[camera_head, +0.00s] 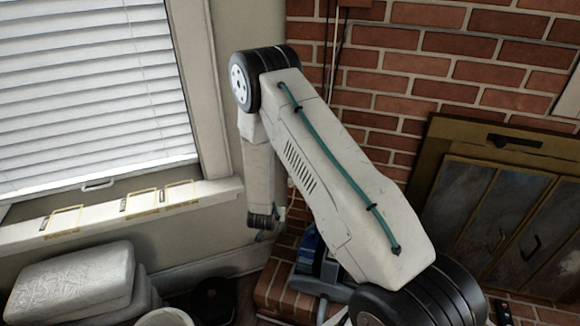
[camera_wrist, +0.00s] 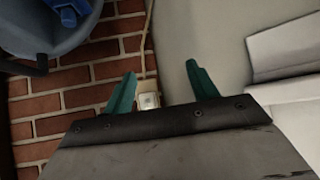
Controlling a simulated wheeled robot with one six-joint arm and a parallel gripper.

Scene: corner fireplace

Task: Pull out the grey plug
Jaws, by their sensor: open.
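A small pale grey piece (camera_wrist: 149,101), which looks like the plug or its outlet, shows in the wrist view on the wall beside the brick. A thin light cord (camera_wrist: 149,40) runs from it toward the top of the picture. My gripper (camera_wrist: 160,69) is open, with its two teal fingers apart and nothing held between them. The pale piece shows between the fingers, nearer the left one, and its lower part is hidden by the gripper body. I cannot tell the distance to it. In the head view my arm hides most of this spot.
A grey container (camera_wrist: 45,38) with a blue thing (camera_wrist: 70,10) is at the upper left of the wrist view. The head view shows a window sill (camera_head: 105,217), stacked pale blocks (camera_head: 75,280), a brick wall (camera_head: 400,62) and a fireplace screen (camera_head: 490,210).

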